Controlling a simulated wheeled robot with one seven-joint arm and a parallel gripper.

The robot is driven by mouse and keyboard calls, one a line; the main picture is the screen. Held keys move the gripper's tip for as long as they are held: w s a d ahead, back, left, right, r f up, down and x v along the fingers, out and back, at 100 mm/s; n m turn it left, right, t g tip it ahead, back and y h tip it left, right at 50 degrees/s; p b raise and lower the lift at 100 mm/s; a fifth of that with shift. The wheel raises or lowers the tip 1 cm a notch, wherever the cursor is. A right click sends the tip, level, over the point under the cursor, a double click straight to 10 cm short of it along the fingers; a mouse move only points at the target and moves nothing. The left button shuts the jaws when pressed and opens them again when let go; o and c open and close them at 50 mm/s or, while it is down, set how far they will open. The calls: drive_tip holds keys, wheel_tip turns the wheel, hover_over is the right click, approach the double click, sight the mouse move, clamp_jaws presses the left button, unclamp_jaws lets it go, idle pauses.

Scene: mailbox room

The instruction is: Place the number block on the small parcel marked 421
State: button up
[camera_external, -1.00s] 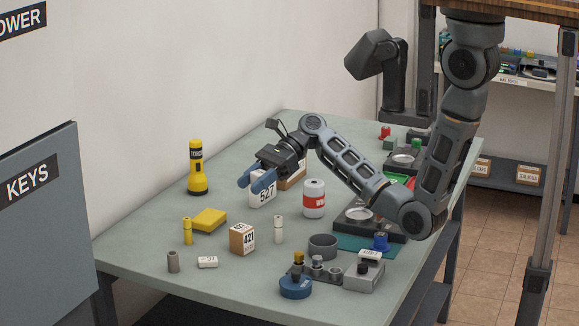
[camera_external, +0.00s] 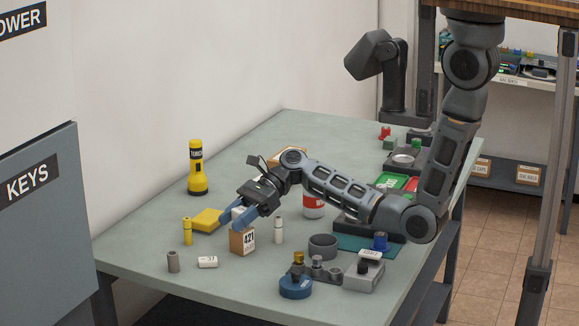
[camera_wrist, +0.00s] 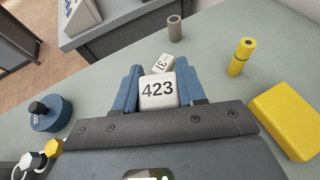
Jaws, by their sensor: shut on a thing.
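The small parcel marked 421 (camera_external: 243,243), a brown box with a white label, stands on the table in the external view. My gripper (camera_external: 238,218) is just over it, its blue fingers shut on the white number block (camera_external: 238,212). The parcel is hidden in the wrist view. The external view does not show clearly whether the block touches the parcel's top.
Around the parcel stand a yellow box (camera_external: 206,219), a yellow cylinder (camera_external: 187,231), a white cylinder (camera_external: 279,230), a grey cylinder (camera_external: 173,261) and a small white block (camera_external: 207,262). A yellow torch (camera_external: 196,168) stands farther back. The front left table is clear.

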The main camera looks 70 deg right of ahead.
drive_tip(key=shift+f, duration=0.1)
drive_tip(key=o, duration=1)
drive_tip(key=v, duration=1.2)
drive_tip(key=shift+w+r, duration=0.1)
drive_tip(key=shift+r, duration=0.1)
